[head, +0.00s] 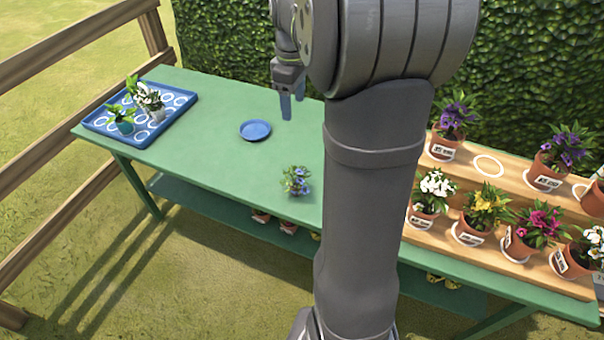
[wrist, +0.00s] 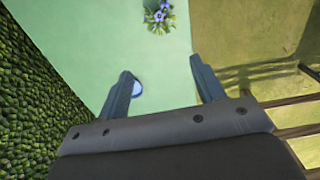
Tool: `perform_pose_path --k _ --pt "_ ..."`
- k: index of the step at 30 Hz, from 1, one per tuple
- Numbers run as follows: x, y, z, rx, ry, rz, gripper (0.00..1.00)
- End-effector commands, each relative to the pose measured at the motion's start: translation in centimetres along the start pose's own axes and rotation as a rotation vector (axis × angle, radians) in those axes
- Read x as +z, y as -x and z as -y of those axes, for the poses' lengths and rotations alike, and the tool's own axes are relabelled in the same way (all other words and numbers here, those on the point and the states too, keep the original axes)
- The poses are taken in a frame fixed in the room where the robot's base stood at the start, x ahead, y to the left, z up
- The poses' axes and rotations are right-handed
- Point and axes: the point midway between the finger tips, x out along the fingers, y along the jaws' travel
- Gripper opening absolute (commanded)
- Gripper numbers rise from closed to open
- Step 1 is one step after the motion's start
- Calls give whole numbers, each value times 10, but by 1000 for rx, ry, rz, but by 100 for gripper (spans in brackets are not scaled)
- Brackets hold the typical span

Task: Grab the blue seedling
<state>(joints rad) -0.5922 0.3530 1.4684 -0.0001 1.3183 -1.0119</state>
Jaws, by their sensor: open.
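The blue seedling (head: 296,181), a small leafy plant with blue-violet flowers, stands on the green table left of my arm's column. It also shows at the top edge of the wrist view (wrist: 158,16), partly cut off. My gripper (head: 291,106) is above the back part of the table, apart from the seedling and farther back than it. In the wrist view its two fingers (wrist: 160,65) are spread with nothing between them.
A blue saucer (head: 255,130) lies on the table (head: 205,150) near my gripper. A blue tray (head: 178,98) with several plants is at the left end. Several potted flowers stand on a wooden stepped shelf (head: 500,187) at the right. A hedge (head: 225,35) borders the back.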

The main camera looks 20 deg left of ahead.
Motion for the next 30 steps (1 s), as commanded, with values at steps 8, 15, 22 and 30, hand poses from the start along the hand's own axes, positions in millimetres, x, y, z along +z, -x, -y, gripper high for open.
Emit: perform_pose_path --k 8,15,22,30 --pt "3 -115 1 -7 150 4 62" --pt "4 -156 3 -6 171 3 62" --pt "4 -207 3 -6 170 3 62" --pt "4 -244 2 -3 170 1 62"
